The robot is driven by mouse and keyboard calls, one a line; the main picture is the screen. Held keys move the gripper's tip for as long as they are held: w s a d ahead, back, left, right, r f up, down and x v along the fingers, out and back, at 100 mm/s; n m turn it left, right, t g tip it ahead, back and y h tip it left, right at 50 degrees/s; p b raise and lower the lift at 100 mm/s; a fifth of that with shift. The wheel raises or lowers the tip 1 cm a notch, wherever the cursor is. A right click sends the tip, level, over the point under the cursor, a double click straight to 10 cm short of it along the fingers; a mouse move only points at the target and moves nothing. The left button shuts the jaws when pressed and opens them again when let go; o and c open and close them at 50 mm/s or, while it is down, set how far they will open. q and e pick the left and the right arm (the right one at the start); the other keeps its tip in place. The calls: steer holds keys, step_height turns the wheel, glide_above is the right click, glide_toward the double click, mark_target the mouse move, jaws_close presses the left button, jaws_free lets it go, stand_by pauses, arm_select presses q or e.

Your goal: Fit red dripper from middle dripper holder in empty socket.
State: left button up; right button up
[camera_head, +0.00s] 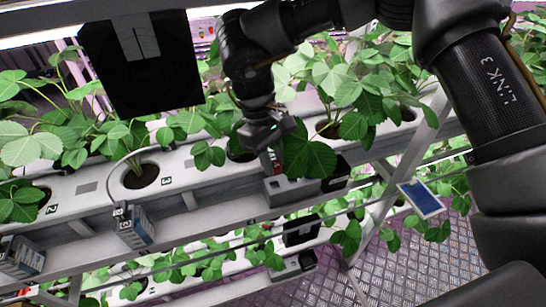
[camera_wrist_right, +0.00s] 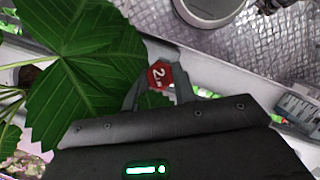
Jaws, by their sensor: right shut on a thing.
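The red dripper (camera_wrist_right: 160,75) is a small red piece with a white "2" mark on its face. In the right wrist view it sits between the fingers of my right gripper (camera_wrist_right: 158,88), which is shut on it. In the head view my right gripper (camera_head: 268,142) is above the grey rail, just over a grey box-shaped holder (camera_head: 290,190). Leaves partly cover the fingertips, and little of the dripper shows there. More box holders (camera_head: 134,227) hang on the rail to the left. I cannot make out the empty socket. My left gripper is out of view.
Strawberry leaves (camera_head: 308,155) crowd the gripper. A thin tube arches near the left holder. A blue panel (camera_head: 421,199) is on the rack post at right.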

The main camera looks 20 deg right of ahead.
steer(key=shift+w+a+b+x, duration=0.1)
steer(key=shift+b+x, duration=0.4)
steer(key=shift+x, duration=0.25)
steer(key=shift+w+a+b+x, duration=0.15)
steer(key=shift+b+x, duration=0.3)
steer(key=shift+x, duration=0.25)
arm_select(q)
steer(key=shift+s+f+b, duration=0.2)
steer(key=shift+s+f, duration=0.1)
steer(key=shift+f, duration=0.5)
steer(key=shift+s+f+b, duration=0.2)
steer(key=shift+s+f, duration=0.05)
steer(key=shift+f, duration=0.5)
arm_select(e)
steer(key=shift+f, duration=0.8)
steer(key=o, duration=1)
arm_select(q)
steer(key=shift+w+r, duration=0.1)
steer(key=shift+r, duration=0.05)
arm_select(e)
steer(key=shift+r, duration=0.15)
